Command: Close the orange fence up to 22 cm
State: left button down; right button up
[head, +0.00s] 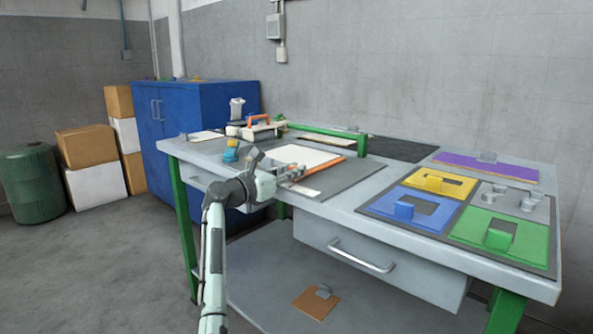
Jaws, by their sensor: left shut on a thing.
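The orange fence (328,164) is a slim bar along the front right edge of a pale board (303,153) on the workbench. My left gripper (288,174) is at the near left end of this bar and is shut on it; the fingers hide the exact contact. A long green bar (325,138) runs across behind the pale board, with a gap between it and most of the orange fence. A small pale strip (303,190) lies in front of the gripper; any marks on it are too small to read. My right gripper is out of view.
The grey workbench (360,197) carries yellow, blue and green plates (514,236) at right and a purple plate (488,166) behind. An orange-handled tool (258,118) stands at the back left. A blue cabinet (205,105) stands behind the left end.

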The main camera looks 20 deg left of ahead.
pick_arm(q)
jog(key=c, duration=1.3)
grip_release()
jog(key=shift+s, duration=0.1)
jog(key=v, duration=1.2)
